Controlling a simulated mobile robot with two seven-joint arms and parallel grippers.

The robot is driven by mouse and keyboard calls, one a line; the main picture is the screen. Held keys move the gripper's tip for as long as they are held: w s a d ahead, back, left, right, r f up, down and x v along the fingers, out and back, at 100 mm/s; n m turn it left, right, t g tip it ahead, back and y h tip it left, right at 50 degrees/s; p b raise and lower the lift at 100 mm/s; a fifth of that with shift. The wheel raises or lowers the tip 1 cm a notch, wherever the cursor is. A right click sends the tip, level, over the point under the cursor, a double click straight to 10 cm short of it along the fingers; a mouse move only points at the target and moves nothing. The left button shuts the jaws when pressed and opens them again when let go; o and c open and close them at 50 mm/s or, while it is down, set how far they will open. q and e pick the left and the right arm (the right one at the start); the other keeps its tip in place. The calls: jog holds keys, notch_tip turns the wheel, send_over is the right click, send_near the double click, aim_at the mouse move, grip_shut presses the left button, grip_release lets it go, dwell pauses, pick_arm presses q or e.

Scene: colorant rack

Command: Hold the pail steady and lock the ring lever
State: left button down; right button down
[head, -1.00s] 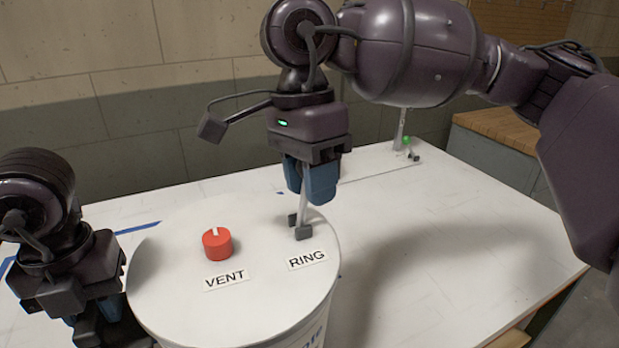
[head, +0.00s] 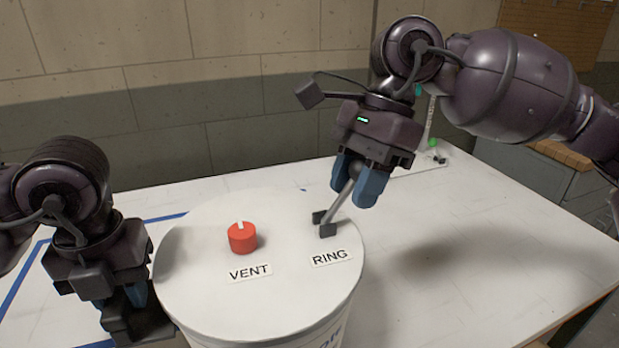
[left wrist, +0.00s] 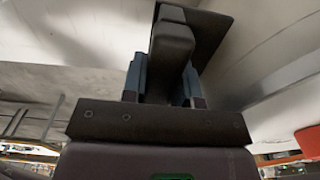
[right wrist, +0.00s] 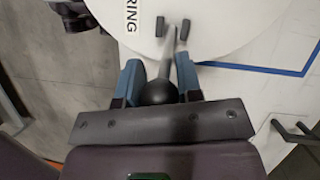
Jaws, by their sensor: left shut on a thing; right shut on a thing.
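The white pail (head: 210,270) stands on the table, its lid bearing a red VENT knob (head: 242,238) and a RING label (head: 331,258). The ring lever (head: 342,207) rises from a dark bracket on the lid and tilts to the right. My right gripper (head: 357,190) is shut on the lever near its top; in the right wrist view the lever's dark ball end (right wrist: 158,92) sits between the blue fingers. My left gripper (head: 125,305) is shut on a dark block-like handle (left wrist: 172,45) at the pail's left side, seen between its fingers in the left wrist view.
The white table (head: 470,240) is clear to the right of the pail. Blue tape lines (head: 25,280) mark the table at left. A small stand with a green ball (head: 433,143) is at the back right. A wooden-topped cabinet (head: 560,152) stands beyond.

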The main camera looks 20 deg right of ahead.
jog(key=shift+f, duration=0.1)
jog(key=c, duration=0.8)
grip_release()
jog(key=v, duration=1.2)
pick_arm(q)
jog(key=c, duration=0.8)
grip_release()
